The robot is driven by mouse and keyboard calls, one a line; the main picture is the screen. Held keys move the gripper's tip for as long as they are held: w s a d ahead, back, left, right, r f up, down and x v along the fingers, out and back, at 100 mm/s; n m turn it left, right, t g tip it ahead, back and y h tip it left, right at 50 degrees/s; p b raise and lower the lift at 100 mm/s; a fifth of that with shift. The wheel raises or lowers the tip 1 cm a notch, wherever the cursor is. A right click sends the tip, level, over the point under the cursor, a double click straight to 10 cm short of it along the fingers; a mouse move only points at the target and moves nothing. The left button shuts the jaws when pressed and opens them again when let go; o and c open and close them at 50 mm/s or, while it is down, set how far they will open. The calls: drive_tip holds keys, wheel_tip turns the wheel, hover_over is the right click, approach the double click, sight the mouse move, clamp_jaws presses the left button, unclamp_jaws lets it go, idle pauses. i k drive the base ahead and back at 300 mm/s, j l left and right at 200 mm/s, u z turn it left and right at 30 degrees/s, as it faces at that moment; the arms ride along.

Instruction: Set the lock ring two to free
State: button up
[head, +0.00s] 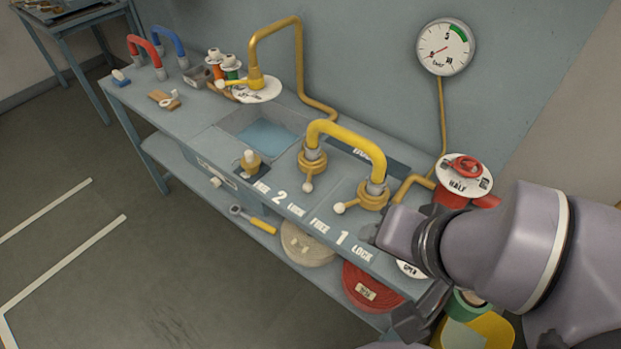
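Lock ring two is a brass ring (313,163) at the left end of the thick yellow hose arch (345,132). Its white-knobbed lever points toward the front edge, on the side of the LOCK word of the "FREE 2 LOCK" label (279,196). Lock ring one (372,197), at the arch's right end, has its lever pointing left, toward the FREE side of its own label (341,240). My gripper (415,317) is at the lower right, partly hidden by my wrist, apart from ring two. Its opening is unclear, and nothing is seen held.
A brass fitting (250,165) with a white tip stands left of ring two. A red valve (465,168) with a HALF plate and a wall gauge (445,47) are at the right. A thin yellow pipe (300,65) rises behind. Hose coils (370,287) lie on the lower shelf.

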sight(308, 188)
drive_tip(key=i+j+u, duration=0.55)
drive_tip(key=i+j, duration=0.15)
